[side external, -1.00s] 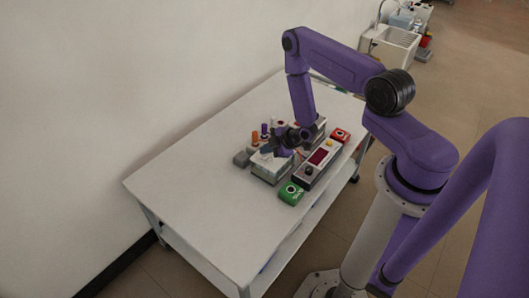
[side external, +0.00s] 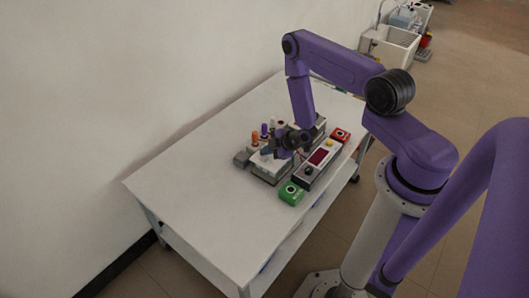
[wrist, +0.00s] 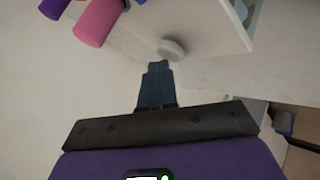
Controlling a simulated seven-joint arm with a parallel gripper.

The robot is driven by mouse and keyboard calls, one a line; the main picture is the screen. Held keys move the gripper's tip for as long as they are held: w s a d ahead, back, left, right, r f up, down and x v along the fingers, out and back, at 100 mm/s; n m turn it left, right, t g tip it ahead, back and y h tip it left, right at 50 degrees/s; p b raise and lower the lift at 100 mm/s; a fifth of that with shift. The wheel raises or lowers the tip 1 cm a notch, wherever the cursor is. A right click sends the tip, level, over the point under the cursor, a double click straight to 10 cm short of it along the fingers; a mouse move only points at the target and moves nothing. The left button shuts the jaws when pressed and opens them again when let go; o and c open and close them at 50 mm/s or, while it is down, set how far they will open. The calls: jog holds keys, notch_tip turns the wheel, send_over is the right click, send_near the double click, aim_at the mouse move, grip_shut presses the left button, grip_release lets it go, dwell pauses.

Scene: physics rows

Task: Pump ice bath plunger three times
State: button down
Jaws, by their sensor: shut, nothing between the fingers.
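My gripper (side external: 268,151) is shut and empty, with its blue fingertips together in the wrist view (wrist: 157,70). In the side view it hangs low over a pale box-like unit (side external: 266,164), which looks like the ice bath. A round white knob (wrist: 171,49), apparently the plunger top, is just beyond the fingertips in the wrist view. I cannot tell whether the fingers touch it. In the side view the gripper hides the knob.
Orange (side external: 255,137) and purple (side external: 264,129) capped items stand behind the unit. A panel with a dark red display (side external: 319,157) lies to the right, between a green button box (side external: 291,192) and a red one (side external: 340,135). The table's (side external: 195,200) left part is clear.

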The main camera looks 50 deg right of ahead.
jog(key=shift+r, duration=1.55)
jog(key=shift+r, duration=0.1)
jog(key=shift+r, duration=2.4)
notch_tip(320, 180, up, 4)
jog(key=shift+f, duration=0.1)
dwell(0.6)
jog(key=shift+f, duration=0.1)
send_over(267, 157)
jog(key=shift+w+f, duration=0.1)
jog(key=shift+f, duration=4.2)
